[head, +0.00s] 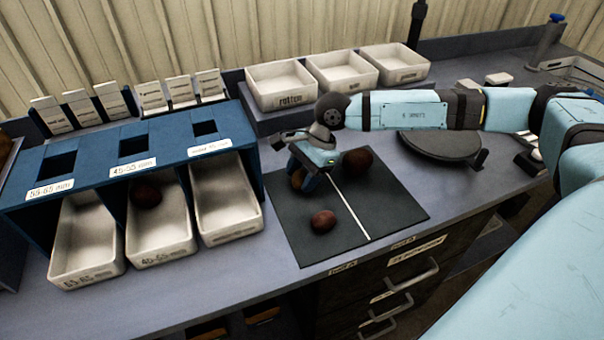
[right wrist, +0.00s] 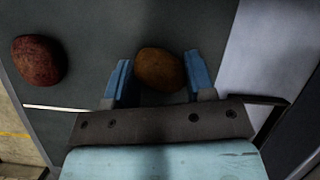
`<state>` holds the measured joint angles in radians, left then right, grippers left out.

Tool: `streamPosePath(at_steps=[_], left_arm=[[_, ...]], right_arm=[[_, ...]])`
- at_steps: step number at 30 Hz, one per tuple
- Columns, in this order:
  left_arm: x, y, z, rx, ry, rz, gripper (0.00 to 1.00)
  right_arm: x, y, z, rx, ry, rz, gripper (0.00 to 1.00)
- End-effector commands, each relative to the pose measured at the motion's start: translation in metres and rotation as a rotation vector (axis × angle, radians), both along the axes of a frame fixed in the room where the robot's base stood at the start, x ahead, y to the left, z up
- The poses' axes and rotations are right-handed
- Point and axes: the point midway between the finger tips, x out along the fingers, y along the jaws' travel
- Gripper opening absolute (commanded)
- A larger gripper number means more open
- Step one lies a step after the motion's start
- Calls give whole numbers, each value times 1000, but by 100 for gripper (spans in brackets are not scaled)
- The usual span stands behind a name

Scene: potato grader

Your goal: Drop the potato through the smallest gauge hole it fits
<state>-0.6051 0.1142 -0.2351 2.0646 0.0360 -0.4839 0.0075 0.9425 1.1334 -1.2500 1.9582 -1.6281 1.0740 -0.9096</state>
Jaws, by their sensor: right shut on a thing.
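My right gripper (head: 305,174) is low over the dark mat (head: 385,200). It is shut on a brown potato (right wrist: 160,70), which sits between its blue fingers in the right wrist view. In the head view the gripper mostly hides this potato. The blue gauge stand (head: 98,160) is at the left, with three square holes: the 55-65 mm hole (head: 57,165), the 45-55 mm hole (head: 133,146) and the smallest hole (head: 205,128), whose label is hard to read. My left gripper is not in view.
The 55-65 tray (head: 85,245) and right tray (head: 228,205) look empty. White bins, one labelled rotten (head: 281,85), stand behind. A dark round plate (head: 440,146) is at right.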

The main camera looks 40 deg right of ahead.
Motion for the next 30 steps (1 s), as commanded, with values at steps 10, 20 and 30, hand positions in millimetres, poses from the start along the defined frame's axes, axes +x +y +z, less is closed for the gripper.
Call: streamPosePath(at_steps=[10,20,30], left_arm=[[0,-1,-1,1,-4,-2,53],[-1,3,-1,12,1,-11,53],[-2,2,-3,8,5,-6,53]], right_arm=[[-1,0,-3,0,3,1,76],[-1,-8,17,0,-1,0,76],[-6,-39,82,-1,-1,0,76]])
